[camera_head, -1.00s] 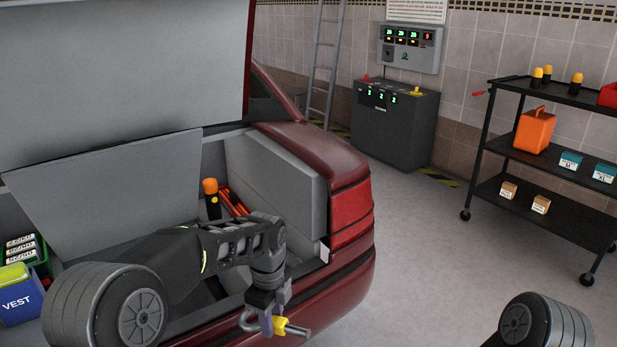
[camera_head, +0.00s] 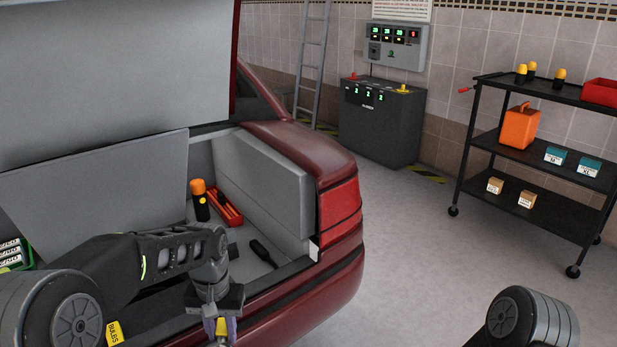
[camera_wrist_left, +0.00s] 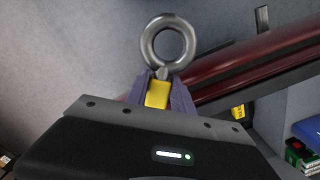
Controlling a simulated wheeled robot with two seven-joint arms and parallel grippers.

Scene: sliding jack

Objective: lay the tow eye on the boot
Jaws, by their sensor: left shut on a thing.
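My left gripper (camera_head: 221,328) is shut on the yellow part of the tow eye (camera_head: 222,326), near the bottom edge of the head view. In the left wrist view the tow eye's metal ring (camera_wrist_left: 168,42) sticks out beyond the purple fingertips (camera_wrist_left: 158,93), with its yellow shank between them. The ring is not visible in the head view. The open boot (camera_head: 265,180) of the red car lies behind and around the gripper, which is at the boot's near edge. I cannot tell its height over the sill. My right gripper is out of view.
In the boot are an orange-topped torch (camera_head: 200,200), a red tool case (camera_head: 225,206), a black-handled tool (camera_head: 263,252), a yellow bulbs box (camera_head: 114,333) and a green crate (camera_head: 16,256). Grey boot floor shows between them. A black trolley (camera_head: 535,150) stands far right.

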